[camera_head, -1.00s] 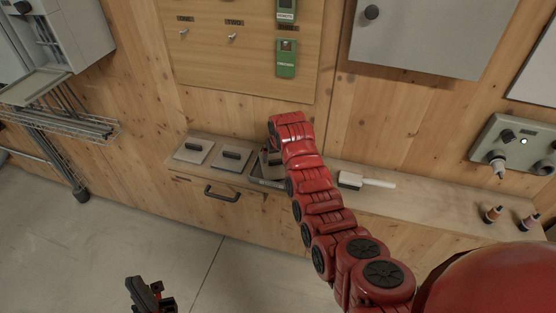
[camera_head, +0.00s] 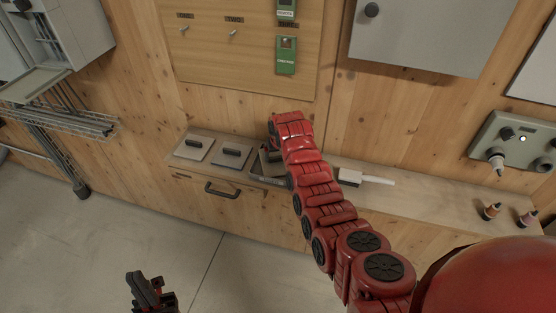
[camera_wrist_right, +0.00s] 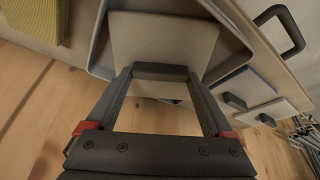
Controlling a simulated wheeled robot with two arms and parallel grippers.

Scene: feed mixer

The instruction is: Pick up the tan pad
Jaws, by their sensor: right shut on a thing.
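In the right wrist view, the tan pad (camera_wrist_right: 165,32) is a flat square plate with a dark bar handle. My right gripper (camera_wrist_right: 160,72) has its two fingertips shut on the ends of that handle. The pad lies at a tray-like recess with a grey rim; I cannot tell whether it is lifted clear. In the head view, my red right arm reaches to the counter and hides most of the pad and the gripper. My left gripper (camera_head: 150,287) hangs low over the floor, away from the counter; its jaw opening is unclear.
Two similar pads with dark handles, one left (camera_head: 194,148) and one nearer (camera_head: 232,154), lie left of my right arm. A white-handled brush-like tool (camera_head: 365,179) lies to its right. A drawer handle (camera_head: 221,190) sticks out below. An olive block (camera_wrist_right: 35,20) shows in the wrist view.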

